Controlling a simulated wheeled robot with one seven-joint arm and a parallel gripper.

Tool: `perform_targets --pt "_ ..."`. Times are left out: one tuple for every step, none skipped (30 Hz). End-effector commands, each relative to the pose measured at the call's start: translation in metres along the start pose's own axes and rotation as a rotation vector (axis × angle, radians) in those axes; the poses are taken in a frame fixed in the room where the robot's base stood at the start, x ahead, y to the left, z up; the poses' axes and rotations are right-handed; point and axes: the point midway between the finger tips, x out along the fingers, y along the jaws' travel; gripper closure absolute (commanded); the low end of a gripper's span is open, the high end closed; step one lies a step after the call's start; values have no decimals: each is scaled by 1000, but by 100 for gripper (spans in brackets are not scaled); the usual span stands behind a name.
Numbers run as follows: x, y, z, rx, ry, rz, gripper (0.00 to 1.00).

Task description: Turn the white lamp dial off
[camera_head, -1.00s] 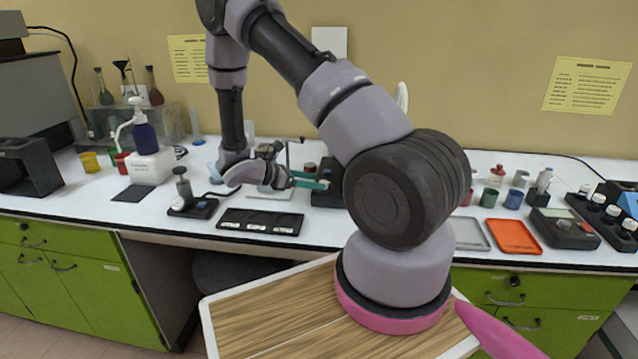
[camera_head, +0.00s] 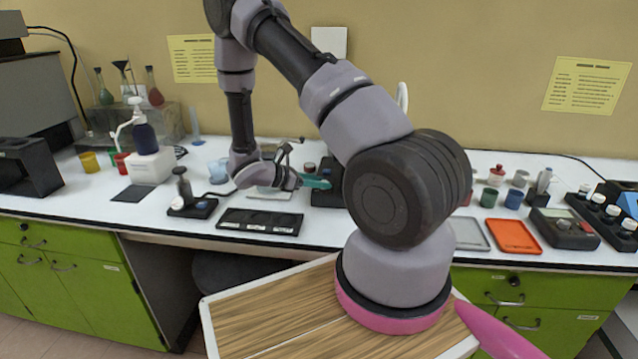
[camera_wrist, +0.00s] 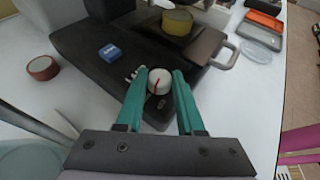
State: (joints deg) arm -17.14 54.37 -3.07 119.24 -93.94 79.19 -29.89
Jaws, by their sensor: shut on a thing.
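The white lamp dial (camera_wrist: 159,81) with a red pointer line shows in the wrist view on the front of a black device (camera_wrist: 95,45). My gripper (camera_wrist: 160,86) has its two teal fingers on either side of the dial, shut on it. In the head view my gripper (camera_head: 317,183) reaches right to the black device (camera_head: 326,199); the dial itself is hidden there. Tick marks show beside the dial, with a blue button (camera_wrist: 109,51) further left on the device.
A yellowish round piece (camera_wrist: 177,22) sits on the device. A small red-rimmed cup (camera_wrist: 43,68) stands left of it. In the head view, a black tray (camera_head: 260,221) lies in front of my arm, and an orange tray (camera_head: 514,237) lies to the right.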

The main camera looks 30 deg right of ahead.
Motion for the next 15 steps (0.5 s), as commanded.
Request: perform_targets --pt "0 0 0 -8 0 14 100" --pt "0 -1 0 -12 0 23 100" --pt "-1 -1 0 -18 0 39 100" --pt "-1 -1 0 -25 0 53 100" --pt "-1 -2 0 -32 -1 67 100" --pt "-1 -2 0 -41 -1 89 100" --pt "-1 -2 0 -49 0 107 100" --pt "-1 -3 0 -57 -1 127 100" --pt "-1 -3 0 -68 -1 152 100" --pt "-1 -4 0 -76 -1 172 100" --pt "-1 -4 0 -85 -1 193 100" --pt "0 -5 0 -96 -1 218 100" --pt "0 -5 0 -104 -1 238 100" --pt "-1 -5 0 -112 0 258 100" --pt "0 -6 0 -123 -1 282 100"
